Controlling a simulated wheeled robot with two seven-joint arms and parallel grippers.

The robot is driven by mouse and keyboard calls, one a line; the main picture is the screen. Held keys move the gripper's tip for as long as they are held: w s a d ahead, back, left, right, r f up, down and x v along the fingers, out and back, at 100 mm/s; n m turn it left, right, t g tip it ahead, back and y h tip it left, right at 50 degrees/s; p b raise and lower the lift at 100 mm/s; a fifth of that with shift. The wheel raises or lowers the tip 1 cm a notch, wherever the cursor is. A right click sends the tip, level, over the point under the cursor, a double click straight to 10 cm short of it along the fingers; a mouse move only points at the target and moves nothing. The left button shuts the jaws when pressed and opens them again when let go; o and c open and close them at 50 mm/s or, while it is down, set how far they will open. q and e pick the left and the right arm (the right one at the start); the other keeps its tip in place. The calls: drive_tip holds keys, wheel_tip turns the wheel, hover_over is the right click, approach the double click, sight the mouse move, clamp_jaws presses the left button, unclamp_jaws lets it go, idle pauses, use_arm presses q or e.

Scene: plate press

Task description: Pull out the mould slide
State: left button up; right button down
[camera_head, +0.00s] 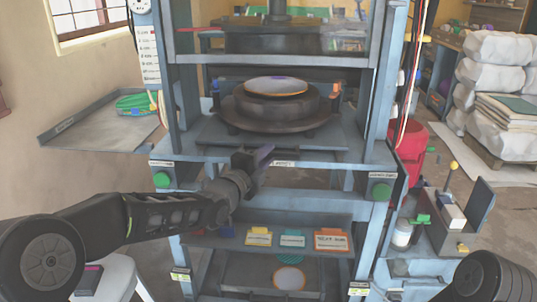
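The press is a blue-grey frame (381,95). On its middle bed, a dark round mould (258,120) with a pale, orange-rimmed disc (276,86) on top rests on a flat grey slide plate (218,134). My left gripper (256,158) is in front of the bed's front rail, below the mould. Its two dark fingers look spread, with nothing seen between them. It hides part of the front rail, and I cannot tell whether it touches it. I cannot make out a slide handle. My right arm shows only at the lower right corner; its gripper is out of view.
Green buttons (381,191) sit on the press's front corners. A lower shelf (205,240) carries coloured labels. A grey side tray (90,134) stands out at left, a lever box (466,222) and red bin (412,150) at right. A white stool (120,280) is at lower left.

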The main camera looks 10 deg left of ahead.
use_arm(q)
drive_tip(key=shift+w+d, duration=0.25)
drive_tip(key=shift+w, duration=0.4)
clamp_jaws()
idle(1.0)
